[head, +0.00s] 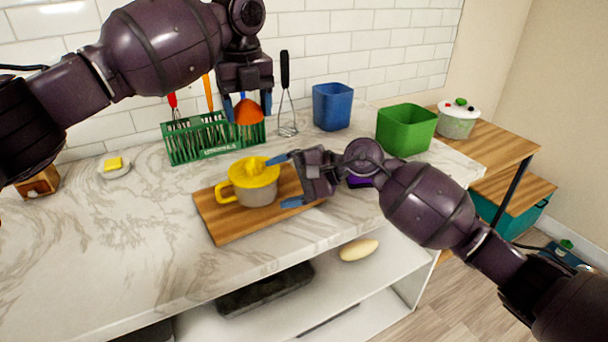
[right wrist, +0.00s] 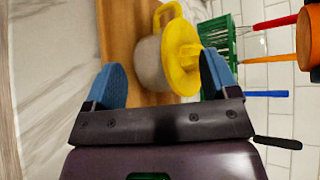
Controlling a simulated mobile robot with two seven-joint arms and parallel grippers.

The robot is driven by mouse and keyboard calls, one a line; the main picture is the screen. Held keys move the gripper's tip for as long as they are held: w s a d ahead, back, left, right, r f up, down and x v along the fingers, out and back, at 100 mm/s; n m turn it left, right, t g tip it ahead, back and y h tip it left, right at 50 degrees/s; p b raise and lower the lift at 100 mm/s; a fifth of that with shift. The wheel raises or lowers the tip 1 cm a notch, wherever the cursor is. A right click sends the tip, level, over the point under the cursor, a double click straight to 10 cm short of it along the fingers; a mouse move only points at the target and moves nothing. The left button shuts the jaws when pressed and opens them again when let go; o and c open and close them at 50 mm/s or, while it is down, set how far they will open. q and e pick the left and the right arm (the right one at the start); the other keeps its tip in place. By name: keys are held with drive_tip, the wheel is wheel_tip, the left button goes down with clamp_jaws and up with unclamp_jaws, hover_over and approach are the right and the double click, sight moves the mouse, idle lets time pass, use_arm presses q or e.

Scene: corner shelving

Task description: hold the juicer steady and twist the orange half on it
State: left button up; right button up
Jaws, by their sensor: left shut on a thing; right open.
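The juicer (head: 258,190) has a yellow top with a cone, a grey bowl and a yellow handle on its left. It stands upright on a wooden board (head: 226,226). In the right wrist view the juicer (right wrist: 152,62) lies ahead of the fingers. My left gripper (head: 247,106) is shut on the orange half (head: 249,114) and holds it in the air above the juicer's level. The orange half also shows at the right wrist view's edge (right wrist: 309,38). My right gripper (head: 285,181) is open at the juicer's right side; I cannot tell whether it touches.
A blue bin (head: 332,106) and a green bin (head: 406,128) stand further right. A butter dish (head: 114,168) is at left. The counter's front left is clear.

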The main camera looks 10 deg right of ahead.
sight(250, 191)
drive_tip(key=shift+x, duration=2.3)
drive_tip(key=c, duration=1)
use_arm(q)
drive_tip(key=shift+s, duration=0.15)
use_arm(e)
drive_tip(key=shift+s+f, duration=0.1)
clamp_jaws()
drive_tip(key=shift+f, duration=0.35)
use_arm(q)
drive_tip(key=shift+f, duration=0.1)
use_arm(e)
drive_tip(key=shift+o, duration=2)
unclamp_jaws()
drive_tip(key=shift+d, duration=0.1)
drive_tip(key=shift+r, duration=0.1)
